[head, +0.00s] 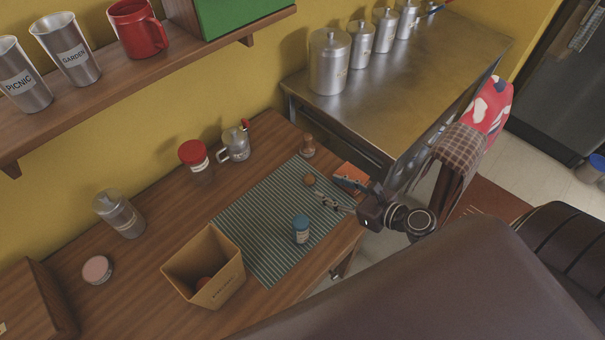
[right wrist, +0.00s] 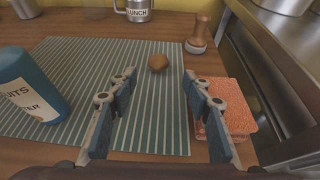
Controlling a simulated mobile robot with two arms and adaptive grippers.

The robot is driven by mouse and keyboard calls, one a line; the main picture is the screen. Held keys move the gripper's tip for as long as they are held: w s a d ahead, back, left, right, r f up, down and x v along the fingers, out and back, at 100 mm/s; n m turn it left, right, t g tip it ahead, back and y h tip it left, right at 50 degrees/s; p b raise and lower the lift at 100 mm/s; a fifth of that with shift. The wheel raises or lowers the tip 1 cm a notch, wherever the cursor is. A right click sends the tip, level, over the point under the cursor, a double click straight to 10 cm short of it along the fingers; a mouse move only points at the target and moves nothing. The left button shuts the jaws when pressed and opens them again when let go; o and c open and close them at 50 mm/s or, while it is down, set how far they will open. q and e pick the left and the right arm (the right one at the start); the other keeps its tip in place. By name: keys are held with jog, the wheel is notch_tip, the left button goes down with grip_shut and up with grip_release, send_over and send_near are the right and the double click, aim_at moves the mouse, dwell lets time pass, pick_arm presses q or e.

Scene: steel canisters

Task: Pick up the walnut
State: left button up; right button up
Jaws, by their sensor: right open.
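The walnut (head: 310,180) is a small round brown thing on the striped mat (head: 262,232), near the mat's right end. In the right wrist view the walnut (right wrist: 158,62) shows just beyond the fingertips, centred between them. My right gripper (head: 328,190) reaches in from the right, low over the mat. Its jaws (right wrist: 159,76) are open and empty, with the walnut ahead of the tips. Whether the fingers touch the mat cannot be told. My left gripper is not in view.
An orange cloth or sponge (right wrist: 225,105) lies close to the right finger.

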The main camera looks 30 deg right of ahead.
aim_at(313, 181)
jog(key=shift+x, duration=1.1)
jog(key=shift+w+a, duration=0.2)
jog(key=shift+w, duration=0.1)
jog(key=x, duration=0.3)
jog(key=shift+w+a+p, duration=0.15)
jog(key=shift+w+p, duration=0.1)
jog(key=shift+p, duration=0.1)
jog(key=shift+w+a+f, duration=0.15)
jog(key=shift+w+f, duration=0.05)
jog(key=shift+w, duration=0.05)
jog(key=shift+w+f, duration=0.1)
jog(key=shift+w, duration=0.05)
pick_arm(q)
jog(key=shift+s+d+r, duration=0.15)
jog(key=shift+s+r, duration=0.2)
pick_arm(e)
jog(key=c, duration=0.9)
